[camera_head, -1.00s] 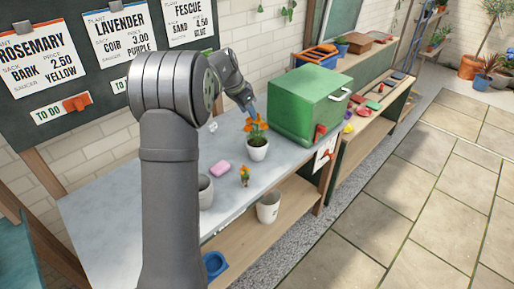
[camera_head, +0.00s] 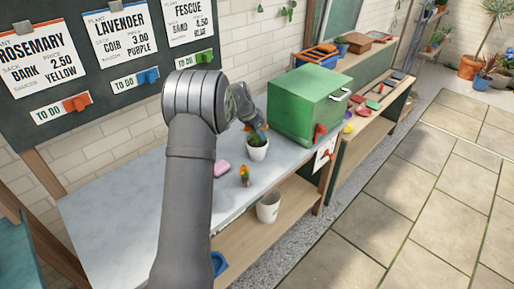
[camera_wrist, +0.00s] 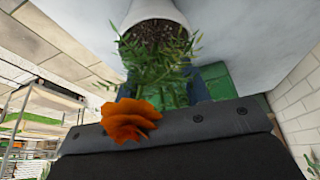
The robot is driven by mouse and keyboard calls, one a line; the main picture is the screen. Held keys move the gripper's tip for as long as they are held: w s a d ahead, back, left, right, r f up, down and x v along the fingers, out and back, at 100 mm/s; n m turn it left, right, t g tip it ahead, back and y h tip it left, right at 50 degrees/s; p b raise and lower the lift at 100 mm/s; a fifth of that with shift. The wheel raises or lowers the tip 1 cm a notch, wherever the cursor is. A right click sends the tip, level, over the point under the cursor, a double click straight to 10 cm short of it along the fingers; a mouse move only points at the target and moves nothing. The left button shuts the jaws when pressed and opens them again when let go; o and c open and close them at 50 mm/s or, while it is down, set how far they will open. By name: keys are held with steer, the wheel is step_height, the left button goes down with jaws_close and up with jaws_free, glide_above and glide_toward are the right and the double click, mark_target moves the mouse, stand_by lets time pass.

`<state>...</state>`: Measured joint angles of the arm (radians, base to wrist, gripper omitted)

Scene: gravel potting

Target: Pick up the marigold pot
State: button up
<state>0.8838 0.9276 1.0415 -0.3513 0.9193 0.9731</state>
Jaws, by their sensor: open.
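The marigold pot (camera_head: 257,153) is a small white pot standing on the grey bench, close to the green box. Its orange blooms are mostly hidden behind my gripper (camera_head: 258,130) in the head view. In the wrist view the white pot (camera_wrist: 175,10) is at the top, with dark soil and green leaves. One orange bloom (camera_wrist: 130,121) hangs in front of my gripper's dark body. My gripper (camera_wrist: 165,82) is open, with its bluish fingers on either side of the stems and leaves. Whether they touch the plant cannot be told.
The green box (camera_head: 307,105) stands just right of the pot. A pink block (camera_head: 222,168) and a small orange-flowered ornament (camera_head: 244,176) lie to its left and front. A white pot (camera_head: 268,207) stands on the lower shelf. The bench's left part is clear.

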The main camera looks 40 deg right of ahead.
steer(key=shift+c, duration=0.4)
jaws_close()
steer(key=shift+r, duration=0.1)
stand_by(0.8)
